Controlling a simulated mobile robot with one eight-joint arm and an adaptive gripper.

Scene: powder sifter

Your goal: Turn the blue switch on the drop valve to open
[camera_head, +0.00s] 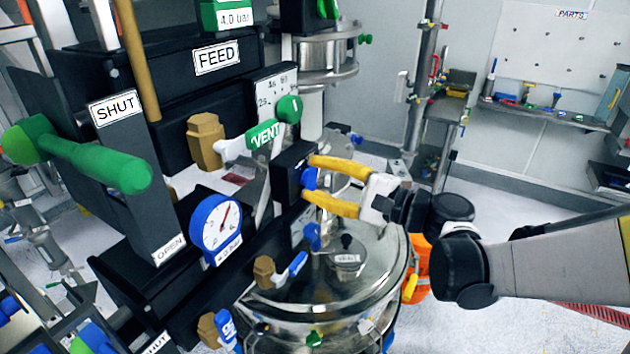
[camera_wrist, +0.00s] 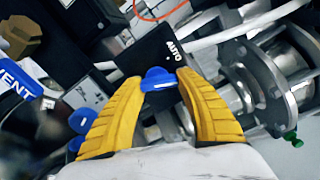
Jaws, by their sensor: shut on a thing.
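The blue switch (camera_head: 309,179) is a small knob on the face of a black box (camera_head: 292,172), in the middle of the head view. My gripper (camera_head: 310,178) reaches in from the right and is shut on the blue switch, one finger at each side. In the wrist view my gripper (camera_wrist: 157,82) hides part of the knob's sides. No other position label on the box is readable.
A green-handled lever (camera_head: 100,165) between SHUT and OPEN labels stands at left. A round steel vessel (camera_head: 340,285) lies below my gripper.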

